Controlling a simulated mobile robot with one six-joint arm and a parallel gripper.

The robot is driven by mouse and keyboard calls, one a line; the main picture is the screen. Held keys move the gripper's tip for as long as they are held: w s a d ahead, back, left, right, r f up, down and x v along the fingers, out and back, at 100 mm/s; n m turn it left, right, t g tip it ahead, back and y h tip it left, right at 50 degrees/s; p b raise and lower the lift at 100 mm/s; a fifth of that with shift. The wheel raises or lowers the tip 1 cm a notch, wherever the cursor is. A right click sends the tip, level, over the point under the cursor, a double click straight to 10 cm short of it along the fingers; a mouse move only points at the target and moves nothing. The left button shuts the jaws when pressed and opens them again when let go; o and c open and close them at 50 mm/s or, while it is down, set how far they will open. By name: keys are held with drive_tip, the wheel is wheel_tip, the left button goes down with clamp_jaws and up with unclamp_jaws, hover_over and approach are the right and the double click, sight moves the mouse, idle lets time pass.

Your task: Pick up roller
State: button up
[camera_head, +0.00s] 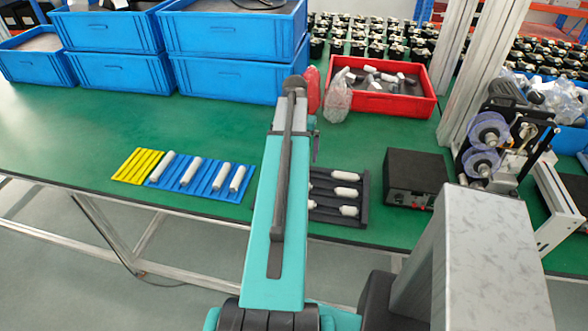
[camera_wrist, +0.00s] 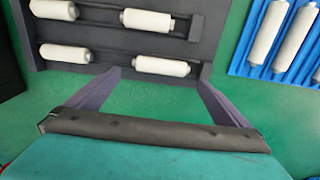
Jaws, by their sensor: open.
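White rollers lie in a black tray (camera_head: 362,217) right of my arm; one is a roller (camera_head: 345,192). In the wrist view the black tray (camera_wrist: 95,57) holds several, with a roller (camera_wrist: 160,66) nearest my gripper (camera_wrist: 160,78). My gripper is open and empty, its two purple fingers spread over the green table at the tray's near edge. A blue tray (camera_head: 207,184) left of my arm holds several white rollers (camera_head: 191,172). It also shows at upper right in the wrist view (camera_wrist: 250,62). In the head view my arm hides most of my gripper.
A yellow grooved tray (camera_head: 138,165) lies empty at left. A black box (camera_head: 415,172) stands right of the black tray, with a spool machine (camera_head: 488,150) beyond. A red crate (camera_head: 385,102) and stacked blue crates (camera_head: 225,78) stand behind.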

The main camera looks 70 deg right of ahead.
drive_tip(key=shift+a+f+p, duration=0.2)
drive_tip(key=shift+f+p, duration=0.45)
drive_tip(key=shift+f, duration=1.6)
drive_tip(key=shift+c, duration=0.4)
drive_tip(key=c, duration=1)
drive_tip(key=shift+r, duration=0.2)
wheel_tip(320, 180, up, 10)
drive_tip(key=b, duration=0.2)
drive_tip(key=shift+f, duration=0.15)
